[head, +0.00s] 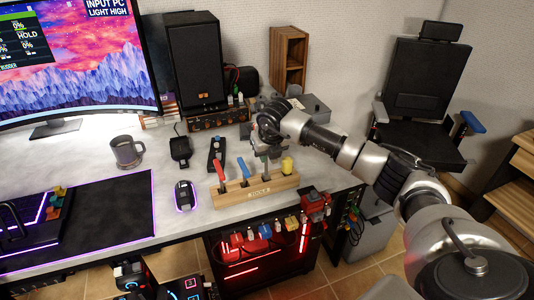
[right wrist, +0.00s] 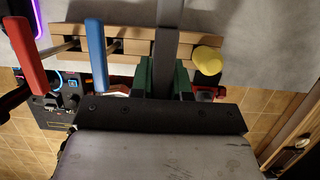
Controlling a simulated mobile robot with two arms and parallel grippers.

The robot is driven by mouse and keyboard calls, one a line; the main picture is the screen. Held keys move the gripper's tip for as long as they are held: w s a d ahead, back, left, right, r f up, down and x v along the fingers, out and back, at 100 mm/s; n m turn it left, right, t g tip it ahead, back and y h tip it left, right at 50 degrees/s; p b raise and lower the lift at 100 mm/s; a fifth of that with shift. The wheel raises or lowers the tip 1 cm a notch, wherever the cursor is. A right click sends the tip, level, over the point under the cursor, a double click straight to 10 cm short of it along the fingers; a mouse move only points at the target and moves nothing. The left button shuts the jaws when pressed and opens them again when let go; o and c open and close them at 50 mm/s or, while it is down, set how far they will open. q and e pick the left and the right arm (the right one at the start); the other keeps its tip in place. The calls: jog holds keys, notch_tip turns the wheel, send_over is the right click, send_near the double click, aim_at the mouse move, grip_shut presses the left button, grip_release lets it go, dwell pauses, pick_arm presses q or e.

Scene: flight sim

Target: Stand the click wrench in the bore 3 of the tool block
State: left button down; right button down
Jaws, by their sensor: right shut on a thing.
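The wooden tool block (head: 256,191) stands near the desk's front edge. A red-handled tool (head: 221,172), a blue-handled tool (head: 243,167) and a yellow-handled tool (head: 288,165) stand in it. My right gripper (head: 266,147) is above the block, between the blue and yellow handles. In the right wrist view its green-padded fingers (right wrist: 165,78) are shut on the dark grey bar of the click wrench (right wrist: 169,40). The bar crosses in front of the block (right wrist: 135,47), between the blue handle (right wrist: 95,48) and yellow handle (right wrist: 207,60). I cannot tell whether its lower end is inside a bore. My left gripper is out of view.
A mouse (head: 185,195), a black mat (head: 100,222) and a grey mug (head: 127,151) lie to the left. A speaker (head: 195,62) and a wooden shelf box (head: 289,58) stand behind. A red-lit computer case (head: 262,265) is below the desk edge.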

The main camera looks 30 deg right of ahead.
jog(key=shift+f+b, duration=1.15)
jog(key=shift+f, duration=0.6)
jog(key=c, duration=1)
grip_release()
jog(key=shift+r, duration=0.1)
